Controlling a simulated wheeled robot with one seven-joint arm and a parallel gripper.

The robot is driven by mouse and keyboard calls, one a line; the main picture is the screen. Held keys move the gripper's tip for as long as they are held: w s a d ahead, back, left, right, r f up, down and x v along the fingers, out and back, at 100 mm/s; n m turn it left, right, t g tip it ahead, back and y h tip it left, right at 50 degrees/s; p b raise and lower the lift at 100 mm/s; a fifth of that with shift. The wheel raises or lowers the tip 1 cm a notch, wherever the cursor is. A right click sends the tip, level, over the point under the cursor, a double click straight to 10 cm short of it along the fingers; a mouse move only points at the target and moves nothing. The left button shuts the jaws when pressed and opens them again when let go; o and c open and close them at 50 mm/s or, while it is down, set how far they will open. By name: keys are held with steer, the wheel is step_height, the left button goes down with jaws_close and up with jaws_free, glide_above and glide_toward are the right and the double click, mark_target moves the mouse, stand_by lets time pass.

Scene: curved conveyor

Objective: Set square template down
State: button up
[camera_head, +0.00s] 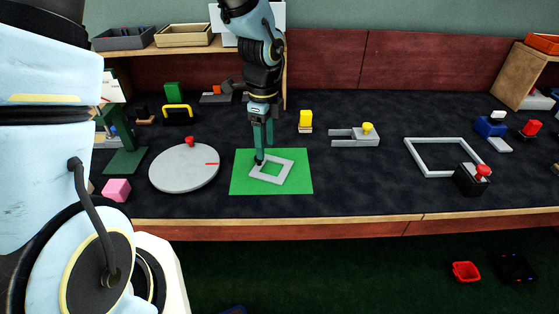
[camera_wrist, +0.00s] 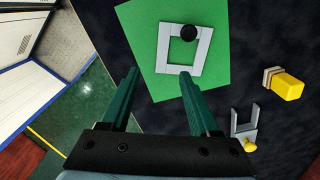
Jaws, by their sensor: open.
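The square template (camera_head: 287,171) is a light grey square frame with a round black knob (camera_head: 259,161) on one side. It lies flat on the green mat (camera_head: 300,185), turned at an angle to the mat's edges. The template also shows in the wrist view (camera_wrist: 203,50), with the knob (camera_wrist: 188,33) at its top side. My gripper (camera_head: 264,148) points down at the mat, near the knob's side of the template. In the wrist view my gripper (camera_wrist: 159,73) has its two green fingers wide apart with nothing between them. The head view does not clearly show the gap to the knob.
A round grey disc (camera_head: 184,172) with a red knob lies left of the mat. A yellow block (camera_head: 305,118) stands behind its right side. A grey fork-shaped piece (camera_head: 350,135) and a larger grey square frame (camera_head: 415,155) lie to the right. Dark tabletop between them is clear.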

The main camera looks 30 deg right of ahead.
glide_above(267, 177)
steer(key=f, duration=0.4)
steer(key=shift+s+a, duration=0.1)
steer(key=shift+s, duration=0.25)
steer(key=shift+w+f+p, duration=0.15)
steer(key=shift+f+p, duration=0.25)
steer(key=shift+f, duration=1.15)
steer(key=shift+w+f+p, duration=0.15)
steer(key=shift+f+p, duration=0.2)
steer(key=shift+f, duration=1.15)
steer(key=shift+c, duration=0.4)
jaws_close()
